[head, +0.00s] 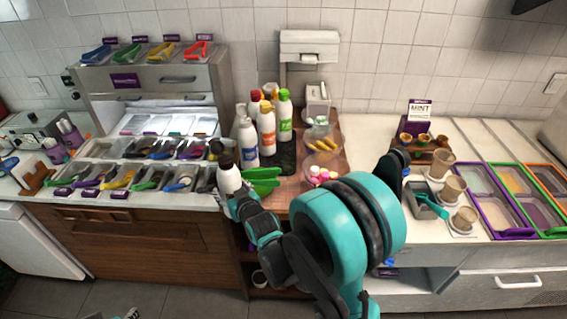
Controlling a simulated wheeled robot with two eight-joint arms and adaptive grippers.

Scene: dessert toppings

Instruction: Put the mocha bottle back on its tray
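A white bottle with a dark cap (228,179), which I take for the mocha bottle, stands upright in my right gripper (234,198), at the front edge of the topping counter. The fingers appear closed around its lower part; its label is hidden. The dark tray (284,161) lies to the right and behind it, on the wooden board. Several white bottles stand on the tray, including ones with blue (247,146), orange (267,134) and green (285,118) labels. The front of the tray shows bare. Only a small piece, possibly my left gripper (130,314), shows at the bottom edge.
Green utensils (262,181) lie between the held bottle and a bowl of pink and white balls (321,176). A bowl of yellow pieces (323,147) stands behind. Topping bins (150,178) fill the left counter. Cups (453,188) stand at right.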

